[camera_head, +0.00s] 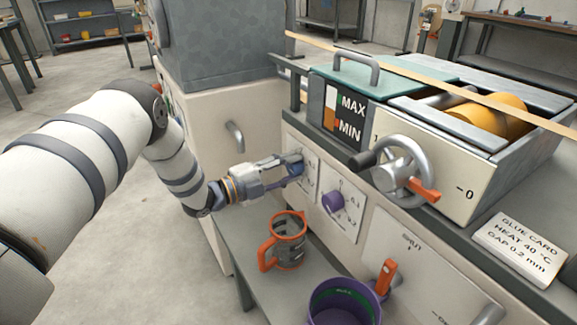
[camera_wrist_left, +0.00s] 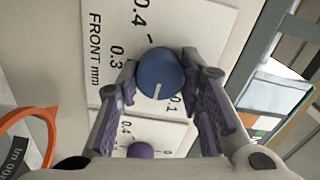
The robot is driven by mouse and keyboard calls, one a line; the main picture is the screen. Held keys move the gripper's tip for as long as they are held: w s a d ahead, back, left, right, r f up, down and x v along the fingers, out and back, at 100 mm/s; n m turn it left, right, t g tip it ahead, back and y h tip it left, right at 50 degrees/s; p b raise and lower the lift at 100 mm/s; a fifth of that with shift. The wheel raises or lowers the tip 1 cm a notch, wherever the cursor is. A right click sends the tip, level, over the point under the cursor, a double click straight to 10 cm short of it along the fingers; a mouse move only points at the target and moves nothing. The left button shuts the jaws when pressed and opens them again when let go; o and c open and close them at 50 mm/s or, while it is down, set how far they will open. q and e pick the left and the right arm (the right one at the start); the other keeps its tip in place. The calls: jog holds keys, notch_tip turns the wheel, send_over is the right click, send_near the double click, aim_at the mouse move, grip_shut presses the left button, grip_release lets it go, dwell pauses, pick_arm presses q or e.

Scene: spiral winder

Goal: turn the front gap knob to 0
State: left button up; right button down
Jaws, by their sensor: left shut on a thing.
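The front gap knob (camera_wrist_left: 160,76) is round and blue, on a white plate marked "FRONT mm" (camera_wrist_left: 112,45). In the head view my left gripper (camera_head: 291,167) reaches the machine's front panel and hides most of this knob. In the left wrist view its two fingers sit on either side of the knob, shut on it. The knob's white pointer line points down the picture, just left of the 0.1 mark. The 0.3 and 0.4 marks show at the left and top; the 0 mark is not visible. My right gripper is not in view.
A purple knob (camera_head: 333,202) with its own scale sits just right. Below stand a grey mug with orange handle (camera_head: 288,240) and a purple container (camera_head: 340,300). A handwheel (camera_head: 405,172), an orange lever (camera_head: 385,277) and a glue card (camera_head: 520,247) reading "GAP 0.2 mm" are further right.

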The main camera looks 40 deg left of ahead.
pick_arm(q)
jog(key=n+p, duration=0.1)
jog(key=n, duration=0.3)
jog(key=shift+n, duration=0.3)
jog(key=n, duration=0.4)
jog(key=shift+p, duration=0.3)
jog(key=n, duration=0.5)
jog(key=shift+n, duration=2.3)
jog(key=o, duration=1.2)
jog(key=shift+c, duration=0.2)
jog(key=v, duration=1.2)
